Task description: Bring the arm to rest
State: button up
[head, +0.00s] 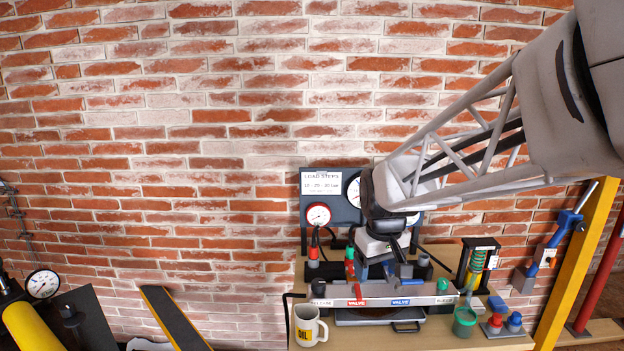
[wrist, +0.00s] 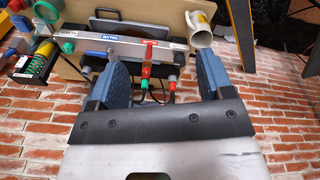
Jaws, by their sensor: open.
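My arm reaches in from the upper right in the head view. My gripper (head: 388,270) hangs above the workbench (head: 440,338), just behind or over a grey manifold bar (head: 425,301) with VALVE labels. In the wrist view, my gripper (wrist: 166,68) has its two blue fingers wide apart, with nothing held between them. The manifold bar (wrist: 115,46) and a red valve handle (wrist: 147,55) show beyond the fingers. The head view does not show whether the fingers touch anything.
A gauge panel (head: 331,183) stands behind the gripper against the brick wall. A white mug (head: 306,325) is at the bench's front left. A green jar (head: 465,322), a spring unit (head: 475,268) and red and blue knobs (head: 495,325) stand at right. A yellow post (head: 574,265) rises further right.

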jog(key=s+d+m, duration=0.2)
jog(key=s, duration=1)
jog(key=s+d+m+t, duration=0.1)
jog(key=s+d+m, duration=0.1)
jog(key=s, duration=1)
jog(key=shift+d, duration=0.45)
dwell(2.1)
